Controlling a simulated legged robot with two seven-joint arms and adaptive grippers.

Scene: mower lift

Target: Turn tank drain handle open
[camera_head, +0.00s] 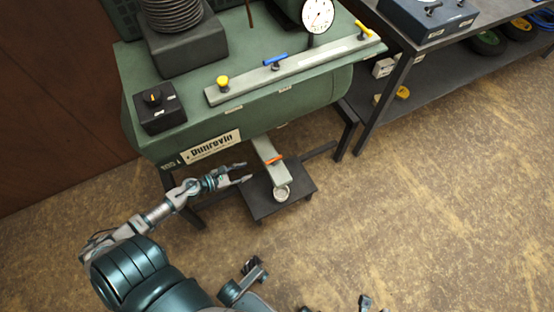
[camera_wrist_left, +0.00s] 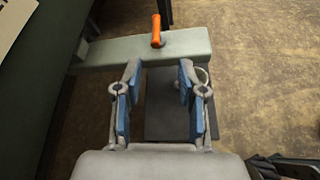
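The green tank (camera_head: 250,110) carries a "Dunrovin" label on its front. A grey drain pipe (camera_head: 266,150) comes out below it, with an orange handle (camera_head: 274,158) on top. In the left wrist view the handle (camera_wrist_left: 157,31) stands at the far side of the pipe (camera_wrist_left: 190,45), pointing away from me. My left gripper (camera_head: 246,173) is open and empty, just left of the pipe and apart from the handle. In the wrist view its blue-padded fingers (camera_wrist_left: 156,90) reach toward the pipe, short of the handle. At the bottom of the head view is part of my right gripper (camera_head: 365,303), its state unclear.
A dark low stand (camera_head: 262,207) with a round light cup (camera_head: 281,193) sits under the pipe. The tank top holds a yellow knob (camera_head: 222,82), a blue handle (camera_head: 275,60), a yellow handle (camera_head: 363,29) and a gauge (camera_head: 318,15). Table legs stand nearby. Floor at right is clear.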

